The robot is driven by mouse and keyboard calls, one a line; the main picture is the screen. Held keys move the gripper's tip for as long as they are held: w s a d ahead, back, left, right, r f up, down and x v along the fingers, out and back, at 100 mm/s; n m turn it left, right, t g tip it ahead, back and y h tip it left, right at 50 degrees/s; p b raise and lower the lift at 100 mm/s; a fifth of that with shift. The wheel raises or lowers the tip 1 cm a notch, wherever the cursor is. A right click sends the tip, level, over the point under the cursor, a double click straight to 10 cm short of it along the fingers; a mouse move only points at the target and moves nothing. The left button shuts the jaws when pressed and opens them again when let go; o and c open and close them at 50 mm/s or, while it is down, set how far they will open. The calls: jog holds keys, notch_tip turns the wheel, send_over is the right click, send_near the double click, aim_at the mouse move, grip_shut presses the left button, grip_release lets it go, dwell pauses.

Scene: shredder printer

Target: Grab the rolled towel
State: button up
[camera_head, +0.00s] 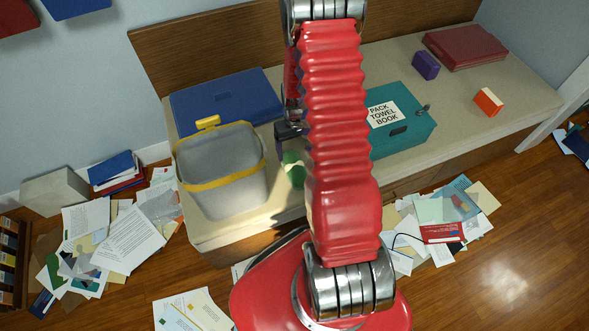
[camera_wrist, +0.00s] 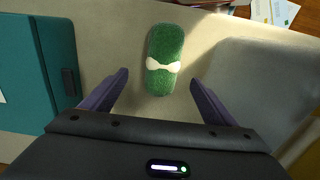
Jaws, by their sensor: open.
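The rolled towel (camera_wrist: 164,78) is a green roll with a white tie around its middle, lying on the bench in the wrist view. In the head view the towel (camera_head: 292,170) shows between the grey bin and the teal box, partly hidden by my red arm. My gripper (camera_wrist: 158,78) is open in the wrist view, its two purple fingers spread apart. The towel's near end lies in the gap between the fingertips, and neither finger visibly touches it. In the head view my gripper (camera_head: 287,132) is mostly hidden behind my arm.
A grey bin with a yellow rim (camera_head: 219,165) stands left of the towel. A teal box (camera_head: 402,130) with a "PACK TOWEL BOOK" label is on the right. A blue case (camera_head: 225,98) lies behind the bin. Papers (camera_head: 445,215) litter the floor.

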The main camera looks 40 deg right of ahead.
aim_at(295, 164)
jog(key=shift+f, duration=2.35)
jog(key=shift+s+a+f, duration=0.1)
jog(key=shift+a+f, duration=0.1)
jog(key=shift+f, duration=1.1)
jog(key=shift+a+f, duration=0.15)
jog(key=shift+f, duration=1.15)
jog(key=c, duration=1.2)
